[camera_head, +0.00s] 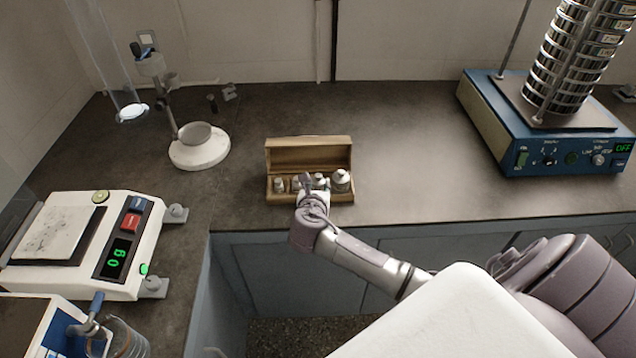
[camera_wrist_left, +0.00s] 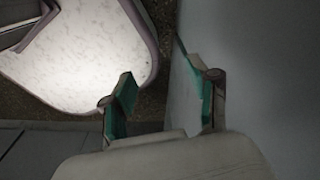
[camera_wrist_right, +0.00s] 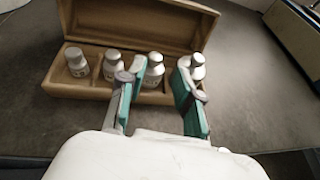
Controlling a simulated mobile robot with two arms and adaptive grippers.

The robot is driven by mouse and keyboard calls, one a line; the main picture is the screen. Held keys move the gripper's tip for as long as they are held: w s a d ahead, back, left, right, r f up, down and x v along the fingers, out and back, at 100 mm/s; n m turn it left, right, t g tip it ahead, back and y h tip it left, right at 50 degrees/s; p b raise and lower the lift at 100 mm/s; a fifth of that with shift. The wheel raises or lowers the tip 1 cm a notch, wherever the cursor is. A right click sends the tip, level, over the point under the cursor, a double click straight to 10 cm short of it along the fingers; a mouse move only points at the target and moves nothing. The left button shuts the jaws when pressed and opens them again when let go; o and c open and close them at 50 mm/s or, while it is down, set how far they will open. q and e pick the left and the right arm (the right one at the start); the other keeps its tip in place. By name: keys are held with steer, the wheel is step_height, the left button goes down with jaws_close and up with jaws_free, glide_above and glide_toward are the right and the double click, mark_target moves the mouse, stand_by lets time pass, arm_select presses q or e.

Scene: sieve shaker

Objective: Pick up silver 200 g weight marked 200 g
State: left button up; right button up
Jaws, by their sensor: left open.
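Several silver weights stand in a row in an open wooden box on the bench. The largest, at the right end (camera_head: 341,181), also shows in the right wrist view (camera_wrist_right: 198,67), partly behind a finger. Their markings are too small to read, so I cannot tell which is 200 g. My right gripper (camera_head: 314,184) is at the front of the box; in the right wrist view (camera_wrist_right: 155,85) its fingers are apart, with a smaller weight (camera_wrist_right: 153,70) showing beyond the gap. My left gripper (camera_wrist_left: 164,92) is open and empty, away from the box; the head view does not show it.
The wooden box (camera_head: 309,141) has its lid raised at the back. A balance (camera_head: 146,236) with a green display stands left, a white-based stand (camera_head: 199,154) behind it. A blue sieve shaker (camera_head: 545,158) stands right. The bench (camera_head: 410,150) between box and shaker is clear.

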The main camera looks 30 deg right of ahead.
mark_target(318, 176)
steer(key=x, duration=0.8)
steer(key=shift+w+a+f, duration=0.1)
steer(key=shift+a+f, duration=0.1)
steer(key=shift+a, duration=0.15)
steer(key=shift+c, duration=0.8)
jaws_close()
